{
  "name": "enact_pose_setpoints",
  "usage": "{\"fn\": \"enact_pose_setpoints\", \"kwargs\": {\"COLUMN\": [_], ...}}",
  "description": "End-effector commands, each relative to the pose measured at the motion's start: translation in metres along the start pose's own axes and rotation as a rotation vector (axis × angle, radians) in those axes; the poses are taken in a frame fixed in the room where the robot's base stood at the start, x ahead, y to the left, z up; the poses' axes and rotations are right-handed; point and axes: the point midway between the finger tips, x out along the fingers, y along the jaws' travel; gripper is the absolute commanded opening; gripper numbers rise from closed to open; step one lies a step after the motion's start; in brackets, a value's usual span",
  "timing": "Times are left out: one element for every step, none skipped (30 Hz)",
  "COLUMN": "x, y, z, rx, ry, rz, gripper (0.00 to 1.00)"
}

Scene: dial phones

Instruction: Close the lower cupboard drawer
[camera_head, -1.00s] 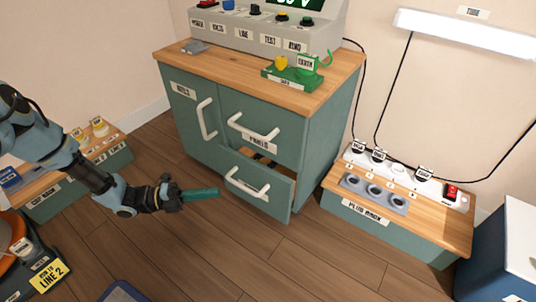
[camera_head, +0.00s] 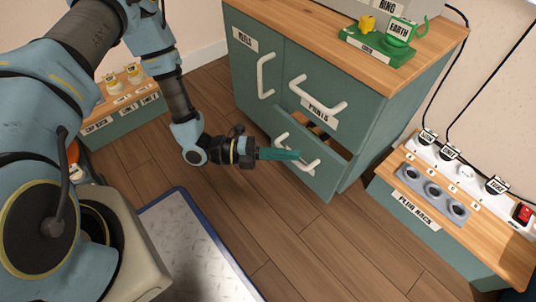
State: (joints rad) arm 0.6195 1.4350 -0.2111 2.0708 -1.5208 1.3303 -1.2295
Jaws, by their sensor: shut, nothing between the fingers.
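The green cupboard (camera_head: 370,138) stands at the upper centre-right in the head view. Its lower drawer (camera_head: 325,183) is pulled partly out, with a dark gap and something brownish inside showing above its front. The drawer's white handle (camera_head: 310,163) is partly hidden behind my gripper's tip. My gripper (camera_head: 292,155) is shut and empty, its teal fingers pointing right across the drawer front at the handle's left. I cannot tell whether the fingers touch the handle or the front. The upper drawer (camera_head: 345,92) and the left door (camera_head: 252,75) are shut.
A low plug rack (camera_head: 415,215) with a socket strip stands to the right. Another low box (camera_head: 125,120) stands at the left by the wall. A blue-edged metal plate (camera_head: 190,235) lies on the floor. The wooden floor before the drawer is clear.

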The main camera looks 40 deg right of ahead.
Motion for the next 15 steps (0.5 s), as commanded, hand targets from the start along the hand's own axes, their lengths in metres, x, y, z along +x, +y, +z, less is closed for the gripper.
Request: {"fn": "enact_pose_setpoints", "kwargs": {"x": [0.011, 0.013, 0.017, 0.020, 0.023, 0.026, 0.028, 0.030, 0.032, 0.033, 0.034, 0.034, 0.035, 0.035, 0.035], "y": [0.003, 0.004, 0.004, 0.004, 0.003, 0.003, 0.003, 0.002, 0.002, 0.001, 0.001, 0.000, 0.000, 0.000, 0.000], "z": [-0.001, 0.004, 0.009, 0.013, 0.015, 0.019, 0.021, 0.023, 0.025, 0.026, 0.027, 0.028, 0.028, 0.029, 0.029], "rx": [0.002, 0.005, 0.006, 0.006, 0.005, 0.005, 0.005, 0.004, 0.003, 0.003, 0.003, 0.002, 0.002, 0.002, 0.002], "ry": [0.005, 0.003, 0.004, 0.003, 0.002, 0.003, 0.002, 0.001, 0.000, 0.000, 0.000, 0.000, 0.000, 0.000, 0.000], "rz": [0.000, 0.001, 0.001, 0.002, 0.001, 0.001, 0.001, 0.001, 0.001, 0.000, 0.000, 0.000, 0.000, 0.000, 0.000], "gripper": [0.00, 0.00, 0.00, 0.00, 0.00, 0.00, 0.00, 0.00, 0.00, 0.00, 0.00, 0.00, 0.00, 0.00, 0.00]}}
